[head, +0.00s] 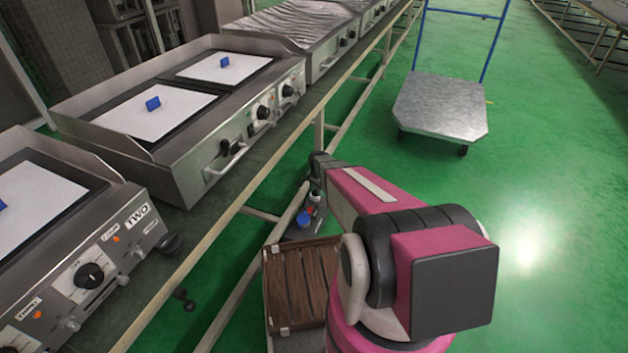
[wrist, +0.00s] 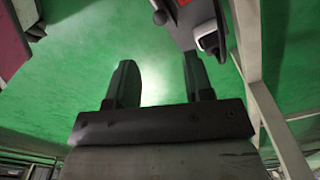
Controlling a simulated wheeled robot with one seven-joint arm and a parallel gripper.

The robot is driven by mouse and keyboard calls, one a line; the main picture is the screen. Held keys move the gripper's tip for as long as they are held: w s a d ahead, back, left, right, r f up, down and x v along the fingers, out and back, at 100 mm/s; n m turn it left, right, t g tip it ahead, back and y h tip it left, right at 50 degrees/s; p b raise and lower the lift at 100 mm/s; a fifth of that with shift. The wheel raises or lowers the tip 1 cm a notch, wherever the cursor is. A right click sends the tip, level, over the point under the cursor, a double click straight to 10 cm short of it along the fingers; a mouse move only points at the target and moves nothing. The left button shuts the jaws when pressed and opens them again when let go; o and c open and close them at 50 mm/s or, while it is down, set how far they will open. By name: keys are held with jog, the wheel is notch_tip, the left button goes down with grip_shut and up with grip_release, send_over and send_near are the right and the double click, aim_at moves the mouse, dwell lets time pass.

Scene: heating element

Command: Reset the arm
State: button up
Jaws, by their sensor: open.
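My gripper (wrist: 157,62) shows in the wrist view with its two dark fingers apart and nothing between them. Green floor is behind the fingers. In the head view my pink and black arm is folded at the lower middle and right, beside the long work table (head: 250,185). I cannot make out the gripper's fingers in the head view. The griddle (head: 215,165) with two white plates and blue blocks stands on the table, away from the arm. A second griddle, labelled TWO (head: 138,214), is at the left edge.
The table's edge and legs run close to the left of my arm. A brown slatted crate (head: 297,327) is low beside the arm. A flat metal cart (head: 440,105) with blue posts stands at the back. Open green floor (head: 560,200) lies to the right.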

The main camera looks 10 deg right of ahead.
jog(key=shift+s+r, duration=0.1)
jog(key=s+a+r+n, duration=0.2)
jog(key=s+r+n, duration=0.9)
jog(key=s+r, duration=1)
notch_tip(320, 180, up, 4)
jog(key=shift+r, duration=0.2)
jog(key=shift+s, duration=0.1)
dwell(0.5)
